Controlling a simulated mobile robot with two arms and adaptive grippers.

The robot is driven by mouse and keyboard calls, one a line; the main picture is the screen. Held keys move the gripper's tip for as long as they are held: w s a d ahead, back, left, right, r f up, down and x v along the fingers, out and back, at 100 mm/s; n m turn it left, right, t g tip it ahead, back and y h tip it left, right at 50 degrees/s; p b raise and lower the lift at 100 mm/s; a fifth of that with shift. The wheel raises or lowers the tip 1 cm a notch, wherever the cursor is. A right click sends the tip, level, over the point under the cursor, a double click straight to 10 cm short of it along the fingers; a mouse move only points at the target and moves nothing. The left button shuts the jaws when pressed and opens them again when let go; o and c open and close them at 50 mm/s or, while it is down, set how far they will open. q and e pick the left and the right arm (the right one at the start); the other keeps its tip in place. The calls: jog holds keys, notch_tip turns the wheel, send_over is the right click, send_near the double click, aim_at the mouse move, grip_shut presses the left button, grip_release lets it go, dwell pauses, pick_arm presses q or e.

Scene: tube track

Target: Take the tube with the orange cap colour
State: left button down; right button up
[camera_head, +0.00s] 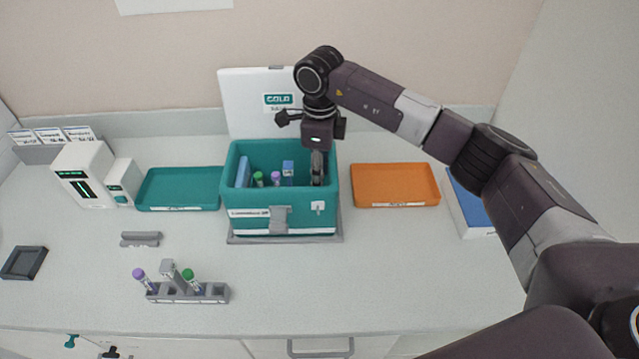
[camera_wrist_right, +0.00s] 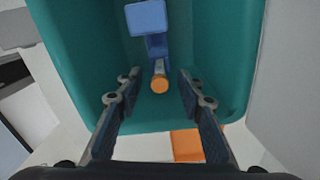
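The tube with the orange cap (camera_wrist_right: 159,85) shows in the right wrist view, inside the teal cold box, with its cap towards the camera. My right gripper (camera_wrist_right: 158,80) is open, with one finger on each side of the cap and a visible gap on both sides. In the head view my right gripper (camera_head: 318,170) reaches down into the right part of the teal box (camera_head: 250,214) and hides the orange cap. A green-capped tube (camera_head: 258,178) and a purple-capped tube (camera_head: 276,176) stand in the box to its left. My left gripper is not in view.
Blue blocks (camera_head: 288,172) stand inside the box beside the tubes. The raised white lid (camera_head: 250,100) is behind it. A teal tray (camera_head: 178,190) lies left, an orange tray (camera_head: 395,186) right. A grey rack (camera_head: 208,291) with purple- and green-capped tubes stands in front.

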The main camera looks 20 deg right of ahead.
jog(key=c, duration=0.7)
jog(key=shift+c, duration=1.2)
jog(key=shift+r, duration=0.1)
jog(key=shift+w+r+b, duration=0.1)
jog(key=shift+r+b, duration=0.3)
jog(key=shift+r, duration=0.15)
notch_tip(320, 180, up, 19)
jog(key=b, duration=0.3)
jog(key=shift+f+b, duration=0.15)
jog(key=shift+b, duration=0.15)
